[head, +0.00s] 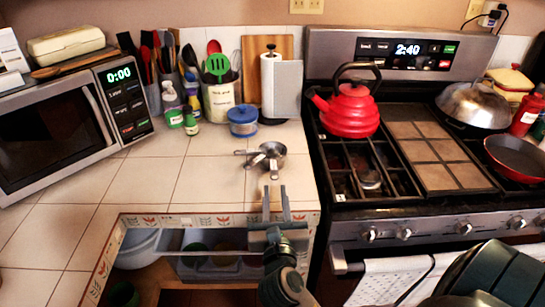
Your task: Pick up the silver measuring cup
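The silver measuring cup (270,153) sits on the white tiled counter, near its front edge and left of the stove. It looks like a small metal cup with handles sticking out, one toward the left; I cannot tell whether several cups are nested. My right gripper (275,190) is at the counter's front edge, just in front of the cup, its two fingers pointing toward it. The fingers are apart with nothing between them, and a gap shows between their tips and the cup. My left gripper is not in view.
A blue-lidded jar (242,121) and a paper towel holder (281,87) stand behind the cup. The stove (430,215) with a red kettle (350,108) is to the right. A microwave (60,130) is at left. Counter tiles left of the cup are clear.

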